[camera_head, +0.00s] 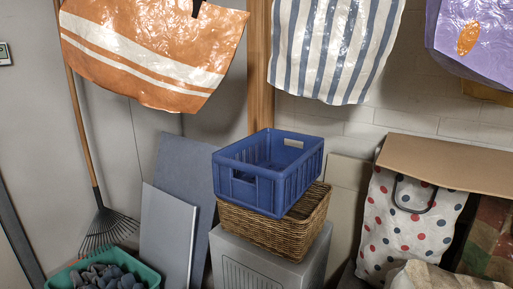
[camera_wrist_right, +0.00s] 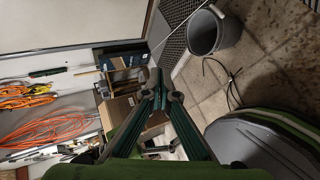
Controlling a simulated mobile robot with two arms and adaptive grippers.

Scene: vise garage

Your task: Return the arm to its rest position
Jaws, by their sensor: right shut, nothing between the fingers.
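My right gripper (camera_wrist_right: 158,92) shows in the right wrist view. Its two green fingers come together at the tips, shut with nothing between them. It points out over the room and touches nothing that I can see. Neither gripper nor arm shows in the head view, and my left gripper is in neither view.
A rake (camera_head: 104,226) leans at left above a green tub (camera_head: 148,275). In the wrist view a grey bucket (camera_wrist_right: 206,36) stands on the tiled floor.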

